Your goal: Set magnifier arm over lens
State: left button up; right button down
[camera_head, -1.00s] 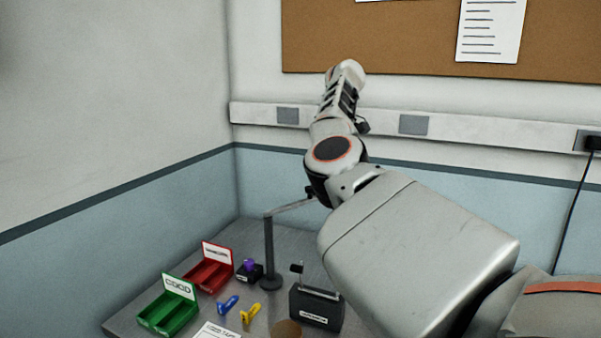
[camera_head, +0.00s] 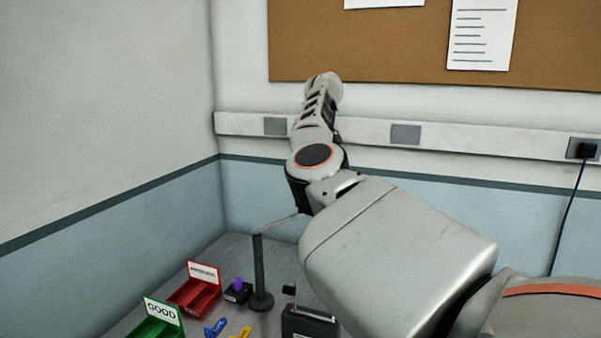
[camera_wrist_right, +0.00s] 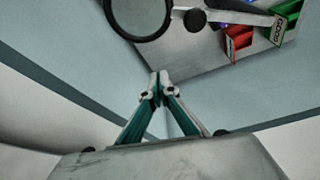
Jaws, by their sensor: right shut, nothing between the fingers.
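The magnifier stand (camera_head: 261,272) is a dark post on a round base on the table. Its thin arm (camera_head: 278,224) reaches right from the post top, and its far end is hidden behind my right arm. My left gripper is out of view.
A red bin (camera_head: 194,297) and a green bin labelled GOOD (camera_head: 154,329) stand at the left. A black block with a purple top (camera_head: 237,290), a blue piece (camera_head: 215,328), a yellow piece (camera_head: 241,333) and a black box (camera_head: 308,323) stand near the post. Walls close the back and left.

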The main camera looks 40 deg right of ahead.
notch_tip(320, 180, down, 6)
jog(key=s+p, duration=0.1)
jog(key=shift+s+d, duration=0.2)
jog(key=shift+s, duration=0.2)
dwell(0.5)
